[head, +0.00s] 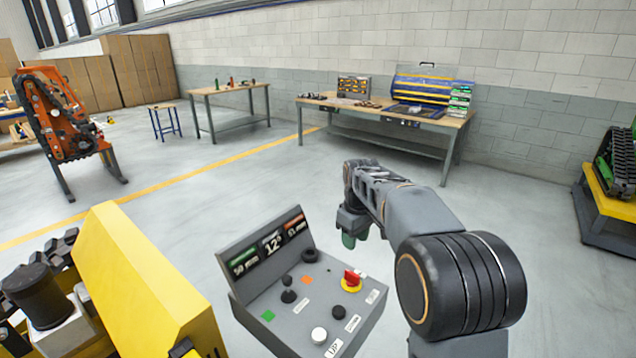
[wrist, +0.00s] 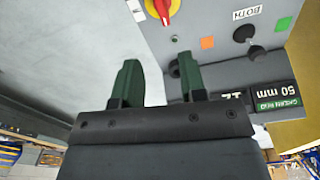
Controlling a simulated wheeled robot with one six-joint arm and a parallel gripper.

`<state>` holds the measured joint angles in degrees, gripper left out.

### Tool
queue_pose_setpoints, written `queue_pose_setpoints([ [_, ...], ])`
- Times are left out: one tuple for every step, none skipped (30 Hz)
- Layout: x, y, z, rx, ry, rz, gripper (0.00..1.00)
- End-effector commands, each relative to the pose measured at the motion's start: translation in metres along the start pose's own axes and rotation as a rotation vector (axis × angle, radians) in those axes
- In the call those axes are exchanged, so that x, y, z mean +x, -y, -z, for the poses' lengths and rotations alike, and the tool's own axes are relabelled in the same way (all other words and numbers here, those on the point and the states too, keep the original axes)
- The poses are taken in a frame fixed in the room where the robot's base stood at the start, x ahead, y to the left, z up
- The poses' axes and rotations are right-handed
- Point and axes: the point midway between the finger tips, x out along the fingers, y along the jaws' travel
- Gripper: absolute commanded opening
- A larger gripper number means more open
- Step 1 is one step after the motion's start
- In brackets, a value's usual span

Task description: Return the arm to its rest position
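My arm reaches forward from the lower right of the head view and bends down at its far end. My gripper (head: 348,240) hangs there, pointing down, just beyond the right side of the grey control panel (head: 262,308). In the wrist view the two green fingers of my gripper (wrist: 157,75) stand apart with nothing between them. The panel (wrist: 215,25) shows past the fingers, with its red and yellow switch (wrist: 162,8). The gripper looks clear of the panel.
The red switch (head: 351,278), a joystick (head: 288,292) and several buttons stand up from the panel. A yellow machine part (head: 140,285) is at the left. Workbenches (head: 385,118) stand far back. Open floor (head: 240,180) lies between.

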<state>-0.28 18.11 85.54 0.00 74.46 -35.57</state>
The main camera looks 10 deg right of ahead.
Motion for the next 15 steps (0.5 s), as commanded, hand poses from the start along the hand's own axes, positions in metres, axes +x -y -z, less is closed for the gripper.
queue_pose_setpoints([
  [0.018, 0.006, -0.008, 0.069, 0.017, 0.012, 0.38],
  [0.022, 0.010, -0.014, 0.115, 0.014, 0.009, 0.38],
  [0.026, 0.017, -0.023, 0.174, 0.007, 0.005, 0.38],
  [0.028, 0.023, -0.031, 0.218, 0.001, 0.001, 0.38],
  [0.029, 0.029, -0.040, 0.262, -0.008, -0.003, 0.38],
  [0.030, 0.039, -0.052, 0.320, -0.022, -0.009, 0.38],
  [0.031, 0.046, -0.062, 0.362, -0.034, -0.014, 0.38],
  [0.031, 0.054, -0.073, 0.401, -0.047, -0.019, 0.38],
  [0.032, 0.065, -0.087, 0.451, -0.066, -0.025, 0.38],
  [0.033, 0.072, -0.097, 0.484, -0.080, -0.029, 0.38],
  [0.034, 0.079, -0.107, 0.514, -0.094, -0.033, 0.38],
  [0.035, 0.089, -0.120, 0.547, -0.112, -0.038, 0.38],
  [0.036, 0.095, -0.129, 0.569, -0.126, -0.041, 0.38],
  [0.038, 0.101, -0.137, 0.586, -0.137, -0.044, 0.38],
  [0.039, 0.108, -0.147, 0.604, -0.155, -0.048, 0.38],
])
